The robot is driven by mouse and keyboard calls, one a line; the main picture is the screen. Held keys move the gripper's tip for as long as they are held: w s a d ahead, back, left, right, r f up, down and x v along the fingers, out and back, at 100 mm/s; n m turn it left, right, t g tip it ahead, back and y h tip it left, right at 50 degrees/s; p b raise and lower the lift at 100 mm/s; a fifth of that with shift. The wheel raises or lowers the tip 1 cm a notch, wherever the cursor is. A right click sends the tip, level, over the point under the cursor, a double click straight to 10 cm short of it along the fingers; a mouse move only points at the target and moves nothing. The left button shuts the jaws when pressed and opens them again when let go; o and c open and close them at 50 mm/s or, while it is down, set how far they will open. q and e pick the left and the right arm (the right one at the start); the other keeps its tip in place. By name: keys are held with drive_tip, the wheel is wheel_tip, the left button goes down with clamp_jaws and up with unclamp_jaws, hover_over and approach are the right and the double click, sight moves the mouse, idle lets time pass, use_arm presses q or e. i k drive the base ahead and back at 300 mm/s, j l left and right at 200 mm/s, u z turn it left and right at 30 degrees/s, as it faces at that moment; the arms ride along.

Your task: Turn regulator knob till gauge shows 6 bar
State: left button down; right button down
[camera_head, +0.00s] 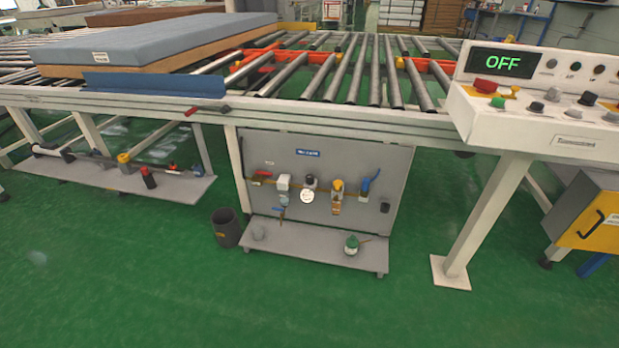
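A grey panel (365,153) under the roller conveyor carries a row of air fittings. The regulator appears to be the unit in the middle of the row, with a dark knob (310,181) on top. A small round white gauge (307,196) sits just below it. The gauge is too small for me to read its needle or value. Beside it are a white unit (283,183) on the left and a yellow-topped unit (337,187) on the right. Neither of my grippers shows in the head view.
A control box (553,140) at the right displays OFF. A mattress (150,40) lies on the conveyor (330,108). The green floor in front is clear.

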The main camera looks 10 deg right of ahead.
sight(310, 178)
drive_tip(key=i+j, duration=0.7)
drive_tip(key=i, duration=0.05)
